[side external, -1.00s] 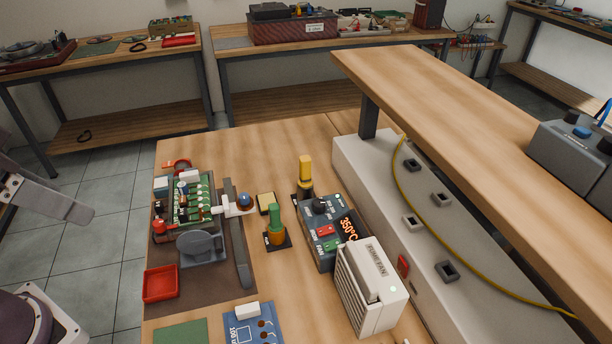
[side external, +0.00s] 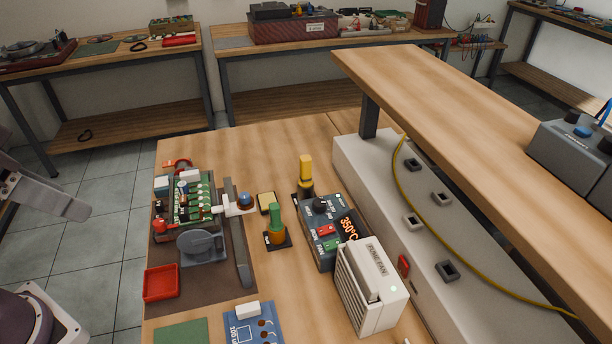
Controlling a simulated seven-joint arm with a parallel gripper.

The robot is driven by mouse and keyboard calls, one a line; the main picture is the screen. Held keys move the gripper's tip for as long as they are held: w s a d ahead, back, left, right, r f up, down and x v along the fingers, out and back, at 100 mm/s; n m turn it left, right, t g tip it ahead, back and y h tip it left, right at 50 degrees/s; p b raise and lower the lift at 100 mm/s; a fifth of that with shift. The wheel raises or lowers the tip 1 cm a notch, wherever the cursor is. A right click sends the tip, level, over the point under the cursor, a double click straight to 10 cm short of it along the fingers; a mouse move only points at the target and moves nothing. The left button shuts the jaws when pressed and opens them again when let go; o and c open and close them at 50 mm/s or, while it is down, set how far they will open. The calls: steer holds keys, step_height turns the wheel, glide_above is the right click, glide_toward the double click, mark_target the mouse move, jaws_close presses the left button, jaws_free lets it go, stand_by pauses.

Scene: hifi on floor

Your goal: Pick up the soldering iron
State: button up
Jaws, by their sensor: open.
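Two upright handled tools stand on the wooden bench, and I cannot tell for certain which is the soldering iron. One is a yellow handle (side external: 305,168) in a dark holder beside the soldering station (side external: 322,232), whose display reads 350°C. The other is a green handle (side external: 275,216) upright in an orange-brown cup on a small dark base, left of the station. Nothing of mine touches either. Only grey and dark parts of my arm show at the left edge, well apart from the tools. My gripper's fingertips are not in view.
A white fume fan (side external: 371,287) stands in front of the station. Left are a circuit board in a holder (side external: 190,200), a red tray (side external: 161,283) and a yellow sponge (side external: 266,202). A raised wooden shelf (side external: 470,120) overhangs the right. Bench behind the yellow handle is clear.

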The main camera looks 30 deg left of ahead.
steer(key=w+d+r+m, duration=0.2)
steer(key=w+r+m, duration=0.1)
steer(key=w, duration=1)
steer(key=m+g+h, duration=0.2)
steer(key=m+h, duration=0.1)
steer(key=m, duration=0.3)
glide_above(306, 170)
steer(key=a, duration=0.3)
step_height(306, 170, down, 20)
steer(key=x, duration=0.4)
steer(key=s+x, duration=0.1)
steer(key=x, duration=0.2)
steer(key=shift+d+f, duration=0.15)
steer(key=shift+d, duration=0.1)
jaws_close()
